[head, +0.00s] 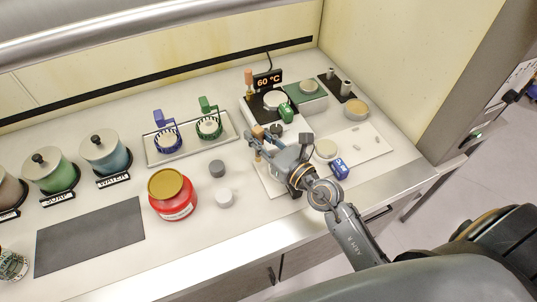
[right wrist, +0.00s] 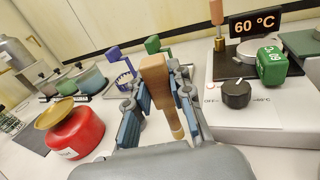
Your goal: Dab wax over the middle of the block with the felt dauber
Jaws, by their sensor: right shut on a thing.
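My right gripper (head: 262,148) is shut on the felt dauber (right wrist: 157,85), which has a thick wooden handle and a narrower pale lower end. In the right wrist view the dauber stands nearly upright, slightly tilted, between the fingers (right wrist: 160,108). In the head view it is left of and in front of the hotplate (head: 252,116). My left gripper is not in view.
A green labelled piece (head: 286,112) and a dark knob (right wrist: 236,94) are at the hotplate. A blue piece (head: 340,168) and pale disc (head: 326,149) stand right of my gripper. A red jar (head: 172,196) stands left. The dark mat (head: 90,236) is bare.

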